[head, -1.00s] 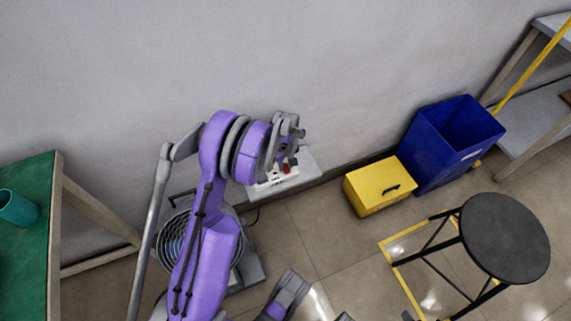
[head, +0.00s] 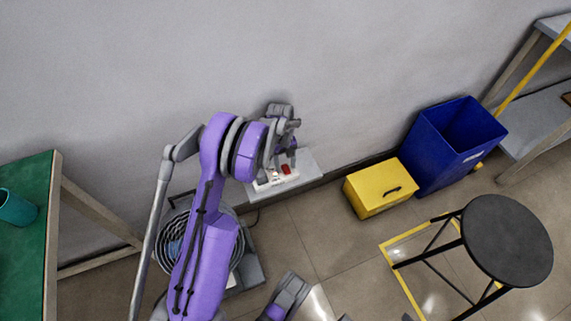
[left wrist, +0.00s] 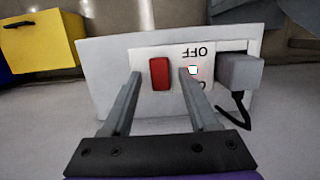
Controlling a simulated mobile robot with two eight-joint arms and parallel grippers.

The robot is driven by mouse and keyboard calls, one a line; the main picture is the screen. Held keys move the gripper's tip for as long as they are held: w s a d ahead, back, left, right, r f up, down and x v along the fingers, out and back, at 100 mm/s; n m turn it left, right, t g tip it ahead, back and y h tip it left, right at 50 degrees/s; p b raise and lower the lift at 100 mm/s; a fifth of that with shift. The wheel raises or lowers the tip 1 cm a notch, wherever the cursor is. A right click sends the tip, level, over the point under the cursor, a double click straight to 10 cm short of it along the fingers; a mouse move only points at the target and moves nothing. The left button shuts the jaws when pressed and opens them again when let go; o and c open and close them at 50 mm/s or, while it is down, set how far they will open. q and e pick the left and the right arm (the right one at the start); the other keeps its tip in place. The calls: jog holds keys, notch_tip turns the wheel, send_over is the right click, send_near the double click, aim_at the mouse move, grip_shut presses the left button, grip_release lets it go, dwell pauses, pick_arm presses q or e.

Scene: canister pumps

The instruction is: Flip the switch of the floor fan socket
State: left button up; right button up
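The socket panel (head: 308,160) is a light plate low by the wall, with a red rocker switch (head: 286,169). In the left wrist view the red switch (left wrist: 159,74) sits between my fingertips, with a gap on each side. Upside-down "OFF" lettering and a small light marker stand right of it. A grey plug (left wrist: 239,72) with a black cord sits in the socket further right. My left gripper (left wrist: 160,72) is open and empty in front of the switch. The floor fan (head: 174,243) is partly hidden behind my left arm.
A yellow box (head: 378,187) and a blue bin (head: 450,145) stand right of the panel along the wall. A black stool (head: 506,240) stands at the right. A green-topped table (head: 28,225) with a teal cup (head: 16,208) is at the left. Floor between is clear.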

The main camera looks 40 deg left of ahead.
aim_at(284, 165)
pick_arm(q)
jog(key=shift+r, duration=0.1)
jog(key=r, duration=0.2)
jog(key=r+p, duration=0.1)
jog(key=r, duration=0.2)
jog(key=a+r+p, duration=0.1)
jog(key=r, duration=0.1)
jog(key=shift+w+r, duration=0.15)
jog(key=shift+w, duration=0.15)
